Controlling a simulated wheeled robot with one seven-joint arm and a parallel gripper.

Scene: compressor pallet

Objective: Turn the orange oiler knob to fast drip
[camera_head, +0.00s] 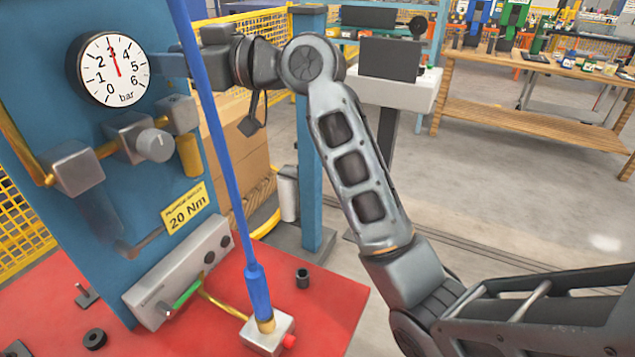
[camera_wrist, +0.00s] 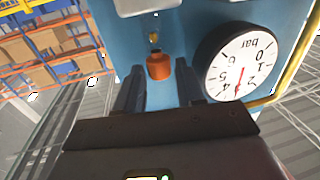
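The orange oiler knob (camera_wrist: 158,66) shows in the wrist view against the blue panel (camera_wrist: 205,30), with a small brass fitting just above it. My gripper (camera_wrist: 157,68) is open, with one dark finger on each side of the knob in the picture. Gaps show between the knob and both fingers, and nothing is held. I cannot tell how deep the knob sits between the fingertips. In the head view the knob is not visible, and my fingers are hidden or unclear near the panel's right edge.
A pressure gauge (camera_head: 113,69) reads about 3 bar; it is close to the right finger in the wrist view (camera_wrist: 240,62). A blue upright hose (camera_head: 221,130) stands in front of my wrist. A grey valve knob (camera_head: 155,145) and a red pallet top (camera_head: 235,330) are below.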

